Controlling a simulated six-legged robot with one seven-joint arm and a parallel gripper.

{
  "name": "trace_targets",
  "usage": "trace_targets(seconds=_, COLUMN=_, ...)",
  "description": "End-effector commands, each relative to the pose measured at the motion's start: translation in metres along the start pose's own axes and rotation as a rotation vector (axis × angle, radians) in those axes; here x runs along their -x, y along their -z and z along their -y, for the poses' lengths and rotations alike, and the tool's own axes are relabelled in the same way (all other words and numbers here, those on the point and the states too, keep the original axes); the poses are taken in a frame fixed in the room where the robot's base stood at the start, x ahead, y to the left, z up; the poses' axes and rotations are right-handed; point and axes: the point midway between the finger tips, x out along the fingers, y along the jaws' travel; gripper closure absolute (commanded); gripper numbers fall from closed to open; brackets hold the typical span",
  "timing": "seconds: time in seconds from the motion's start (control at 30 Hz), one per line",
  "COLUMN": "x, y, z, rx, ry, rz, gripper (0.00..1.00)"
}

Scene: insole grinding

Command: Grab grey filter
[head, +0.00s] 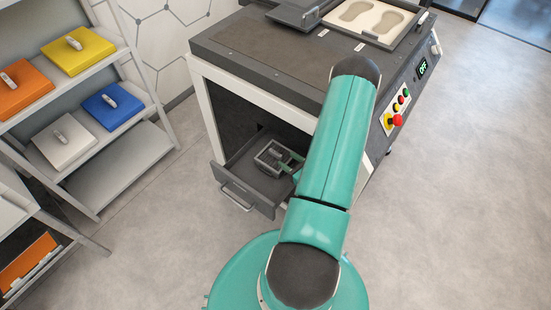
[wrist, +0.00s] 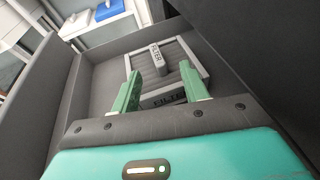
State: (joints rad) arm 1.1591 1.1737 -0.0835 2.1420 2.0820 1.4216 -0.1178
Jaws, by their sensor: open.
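The grey filter (wrist: 176,54) lies in the open drawer in the wrist view. It is a square framed piece with a ribbed inside, a raised handle (wrist: 156,54) and dark lettering on its near edge. In the head view, the filter (head: 266,155) sits in the drawer, partly covered by my arm. My gripper (wrist: 159,70) has its two green fingers apart, in front of and over the near side of the filter. The handle appears between the fingers, beyond their tips. Nothing is held. In the head view, my gripper (head: 291,163) reaches into the drawer beside the filter.
The drawer (head: 238,187) is pulled out from the grinding machine (head: 260,68), and its walls surround the gripper. The machine's overhang is close on the right in the wrist view. A shelf (head: 125,172) at left holds orange, yellow, blue and light grey boxes. Floor at right is clear.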

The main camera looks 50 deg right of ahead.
Motion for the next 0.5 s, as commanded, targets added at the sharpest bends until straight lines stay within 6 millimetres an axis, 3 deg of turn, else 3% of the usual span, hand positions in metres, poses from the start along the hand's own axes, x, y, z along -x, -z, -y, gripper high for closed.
trace_targets(seconds=0.37, x=-0.046, y=-0.004, z=-0.003, rx=0.001, ry=-0.004, rz=0.000, gripper=0.55)
trace_targets(seconds=0.5, x=-0.053, y=-0.004, z=-0.003, rx=0.000, ry=-0.001, rz=0.000, gripper=0.55)
